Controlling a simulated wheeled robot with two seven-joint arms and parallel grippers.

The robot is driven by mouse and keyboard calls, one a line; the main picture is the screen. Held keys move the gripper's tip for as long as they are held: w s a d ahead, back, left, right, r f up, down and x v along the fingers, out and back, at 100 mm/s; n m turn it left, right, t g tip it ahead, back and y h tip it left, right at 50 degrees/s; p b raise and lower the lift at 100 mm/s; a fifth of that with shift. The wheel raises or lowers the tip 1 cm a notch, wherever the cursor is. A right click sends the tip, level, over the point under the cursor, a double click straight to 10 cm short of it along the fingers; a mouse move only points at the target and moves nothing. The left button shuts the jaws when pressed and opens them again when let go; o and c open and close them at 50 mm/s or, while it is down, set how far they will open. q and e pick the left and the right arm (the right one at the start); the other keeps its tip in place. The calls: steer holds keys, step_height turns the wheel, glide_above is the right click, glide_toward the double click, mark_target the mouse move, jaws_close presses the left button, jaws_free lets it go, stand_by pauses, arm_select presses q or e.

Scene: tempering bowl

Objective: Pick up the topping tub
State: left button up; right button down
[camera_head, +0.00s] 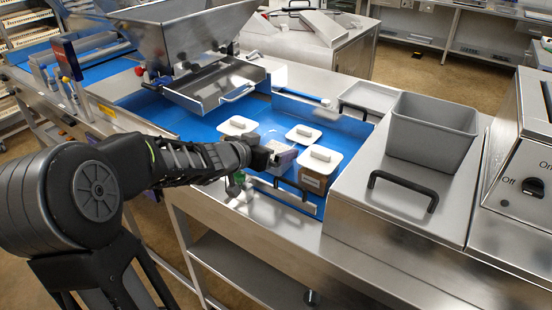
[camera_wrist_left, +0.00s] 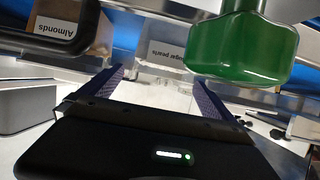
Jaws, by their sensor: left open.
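Several topping tubs with white lids stand on the blue belt: one at the back left (camera_head: 237,125), one in the middle (camera_head: 303,134) and a brown-sided one at the front right (camera_head: 315,181). My left gripper (camera_head: 272,156) reaches in from the left, beside a pale tub (camera_head: 284,155). In the left wrist view, a tub labelled "sugar pearls" (camera_wrist_left: 170,54) is ahead of my spread fingers (camera_wrist_left: 157,80). I cannot tell whether they touch it. A brown tub labelled "Almonds" (camera_wrist_left: 62,28) is at the upper left. My right gripper is not in view.
A green object (camera_wrist_left: 240,48) is close on the right in the wrist view. A steel hopper (camera_head: 180,35) stands behind the belt. A grey bin (camera_head: 432,130) sits on the steel counter to the right, behind a black handle (camera_head: 403,186).

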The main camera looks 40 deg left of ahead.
arm_select(q)
steer(key=x, duration=0.2)
steer(key=shift+w+a+f, duration=0.1)
steer(key=shift+w+f, duration=0.1)
steer(key=shift+w, duration=0.1)
steer(key=shift+s, duration=0.1)
steer(key=shift+c, duration=0.2)
steer(key=shift+r, duration=0.1)
steer(key=c, duration=1.7)
